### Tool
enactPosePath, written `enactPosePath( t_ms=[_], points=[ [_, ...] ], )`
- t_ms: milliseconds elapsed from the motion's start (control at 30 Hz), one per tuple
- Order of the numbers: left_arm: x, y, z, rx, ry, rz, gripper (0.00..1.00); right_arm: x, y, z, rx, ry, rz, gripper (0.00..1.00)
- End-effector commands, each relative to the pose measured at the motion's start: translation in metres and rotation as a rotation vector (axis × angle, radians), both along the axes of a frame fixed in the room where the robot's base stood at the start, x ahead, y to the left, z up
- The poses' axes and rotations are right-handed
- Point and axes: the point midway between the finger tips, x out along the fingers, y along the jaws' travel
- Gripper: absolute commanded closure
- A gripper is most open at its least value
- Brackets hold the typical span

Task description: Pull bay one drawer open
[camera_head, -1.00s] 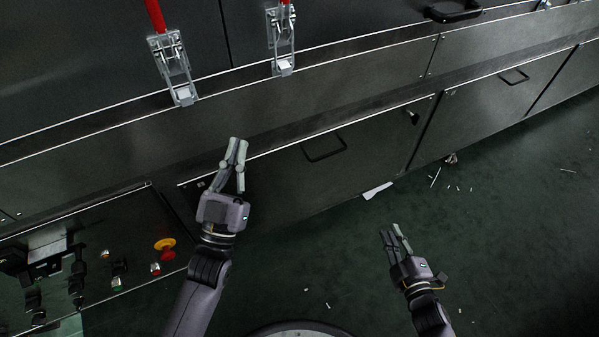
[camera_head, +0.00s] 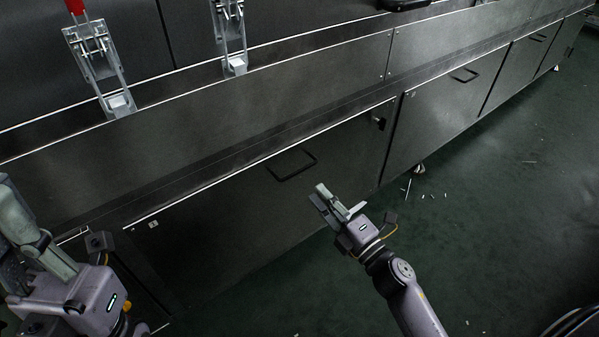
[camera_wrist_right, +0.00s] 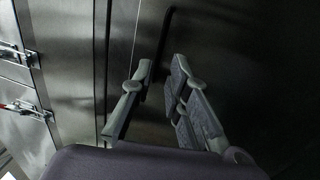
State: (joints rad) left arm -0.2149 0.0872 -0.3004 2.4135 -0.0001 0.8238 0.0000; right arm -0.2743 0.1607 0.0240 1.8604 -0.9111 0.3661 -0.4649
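A dark drawer front (camera_head: 240,205) sits low in the machine, flush with its neighbours, and looks shut. Its black bar handle (camera_head: 292,168) is near the top edge. I cannot read a bay number. My right gripper (camera_head: 335,203) is open and empty, below and right of this handle. In the right wrist view its fingers (camera_wrist_right: 160,88) are apart, and the dark handle (camera_wrist_right: 166,35) lies ahead, roughly in line with the gap, without visible contact. My left gripper (camera_head: 40,245) is at the lower left, partly cut off by the frame; its opening is unclear.
More drawers with black handles (camera_head: 465,75) continue to the right. Metal toggle latches (camera_head: 100,70) hang on the upper panel. A dark knob (camera_head: 379,122) is on the drawer front's upper right. Green floor (camera_head: 480,220) in front is mostly clear, with small white scraps.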

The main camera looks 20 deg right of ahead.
Motion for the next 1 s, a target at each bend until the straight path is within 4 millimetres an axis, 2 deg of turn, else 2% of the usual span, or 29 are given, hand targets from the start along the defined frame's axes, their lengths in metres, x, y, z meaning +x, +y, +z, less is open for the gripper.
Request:
enactPosePath(
  t_ms=[200,400,600,867,1000],
  points=[
    [0.001,-0.001,0.001,0.001,-0.016,0.001,1.0,0.045,0.016,0.009,0.0,-0.003,0.001,0.84],
    [0.001,-0.001,0.002,0.002,-0.026,0.001,1.0,0.072,0.026,0.014,0.001,-0.002,0.0,0.84],
    [0.003,-0.002,0.004,0.004,-0.025,0.002,1.0,0.083,0.03,0.016,0.001,0.001,-0.001,0.84],
    [0.002,-0.001,0.007,0.003,-0.038,0.001,1.0,0.083,0.03,0.016,0.001,0.001,-0.001,0.84],
    [0.001,-0.001,0.007,0.003,-0.039,0.001,1.0,0.083,0.03,0.016,0.001,0.001,-0.001,0.93]
  ],
)
